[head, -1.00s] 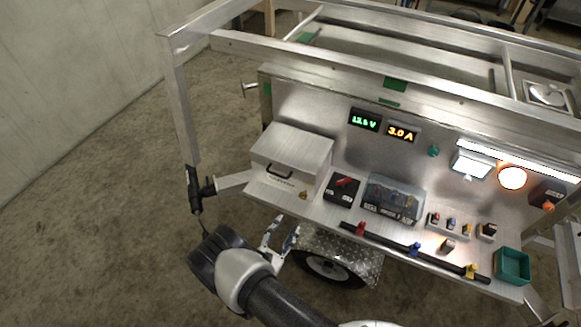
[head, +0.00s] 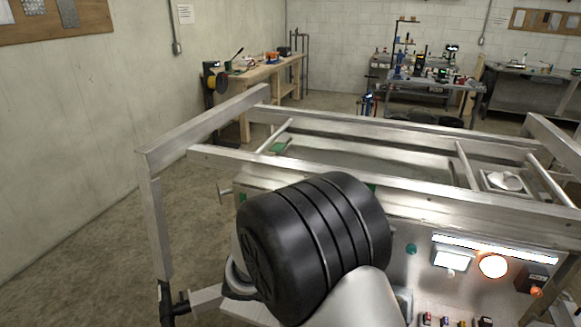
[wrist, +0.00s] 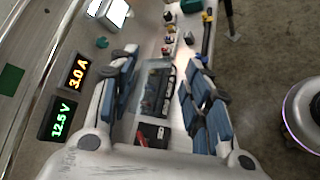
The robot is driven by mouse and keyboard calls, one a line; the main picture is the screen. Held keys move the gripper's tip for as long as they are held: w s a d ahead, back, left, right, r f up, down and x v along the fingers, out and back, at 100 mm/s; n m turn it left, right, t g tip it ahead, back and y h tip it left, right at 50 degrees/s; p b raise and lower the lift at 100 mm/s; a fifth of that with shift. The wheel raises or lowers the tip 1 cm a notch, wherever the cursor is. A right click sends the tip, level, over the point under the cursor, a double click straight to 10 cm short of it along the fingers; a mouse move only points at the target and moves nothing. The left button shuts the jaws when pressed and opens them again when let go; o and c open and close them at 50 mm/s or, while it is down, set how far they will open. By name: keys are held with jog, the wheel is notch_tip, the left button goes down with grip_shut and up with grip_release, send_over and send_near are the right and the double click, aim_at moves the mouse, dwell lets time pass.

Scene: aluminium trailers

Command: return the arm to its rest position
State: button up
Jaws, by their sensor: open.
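My gripper (wrist: 160,95) shows in the wrist view with its two blue-padded fingers spread apart and nothing between them. It is open above the trailer's work shelf. Beyond the fingers are a clear-lidded box (wrist: 155,88) and a black box with a red switch (wrist: 152,134). In the head view my dark, ribbed arm link fills the middle and hides much of the panel and shelf; the gripper itself is hidden there.
The aluminium trailer frame (head: 215,121) surrounds the arm's area. Lit displays reading 12.5 V (wrist: 61,119) and 3.0 A (wrist: 78,72) are at left in the wrist view. A lit lamp (head: 493,266) is on the panel. Workbenches (head: 262,82) stand behind; floor at left is clear.

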jog(key=s+d+r+m+g+y, duration=0.1)
jog(key=s+d+r+m+y, duration=0.25)
jog(key=s, duration=0.25)
jog(key=s+d+r+m+g+y, duration=0.1)
jog(key=s+d+r+m+y, duration=0.15)
jog(key=s+r, duration=0.3)
jog(key=s+a+r+m+t+y, duration=0.2)
jog(key=s+y, duration=0.1)
jog(key=s, duration=0.1)
jog(key=s+a+r+m+t+y, duration=0.2)
jog(key=s+m+y, duration=0.1)
jog(key=s, duration=0.2)
jog(key=shift+s+a+r, duration=0.15)
jog(key=shift+a+r, duration=0.1)
jog(key=shift+r, duration=0.05)
dwell(0.7)
